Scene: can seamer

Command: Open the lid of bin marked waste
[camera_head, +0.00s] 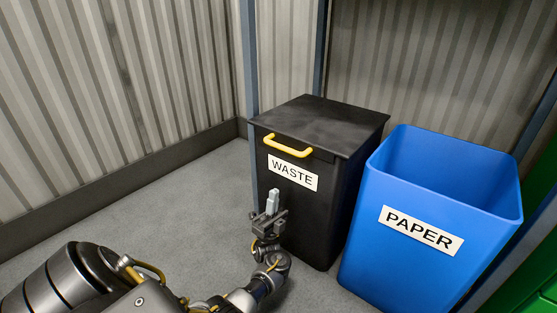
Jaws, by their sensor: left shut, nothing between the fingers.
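The black waste bin (335,210) stands upright near the corner, with a white label reading WASTE (292,172) on its front. Its flat black lid (325,118) is closed. A yellow handle (288,145) sits at the lid's front edge. My left gripper (272,194) is in front of the bin, below the label and below the handle, with its fingers pointing up. It is shut and empty, apart from the handle. Whether it touches the bin's front cannot be told. My right gripper is not in view.
An open blue bin labelled PAPER (385,255) stands close to the right of the waste bin. Corrugated walls (100,80) rise on the left and behind. A green object (520,285) shows at the right edge. Grey floor (180,195) is clear to the left.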

